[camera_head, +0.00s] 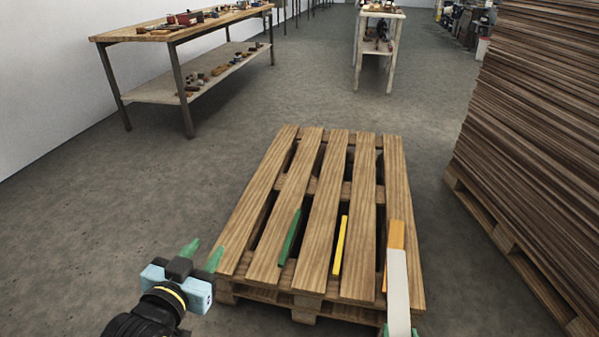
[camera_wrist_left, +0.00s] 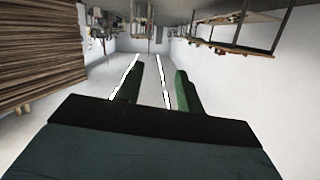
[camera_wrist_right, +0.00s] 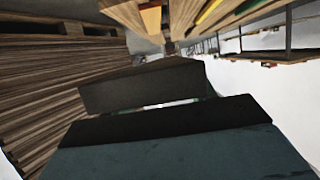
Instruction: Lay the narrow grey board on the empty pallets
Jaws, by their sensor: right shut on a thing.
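The narrow grey board (camera_head: 398,290) is pale and points away from me over the right front of the wooden pallet (camera_head: 265,205). My right gripper (camera_head: 400,331), mostly cut off at the bottom edge, is shut on its near end. In the right wrist view the board (camera_wrist_right: 140,88) shows as a dark block at the fingers, which it largely hides. I cannot tell whether it touches the pallet. My left gripper (camera_head: 202,254) is open and empty beside the pallet's front left corner; its parted fingers also show in the left wrist view (camera_wrist_left: 157,88).
On the pallet lie a green strip (camera_head: 289,238), a yellow strip (camera_head: 340,246) and an orange piece (camera_head: 397,234), partly hidden by the grey board. A tall stack of brown sheets (camera_head: 535,120) stands at the right. A workbench (camera_head: 150,36) stands back left. The floor between is clear.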

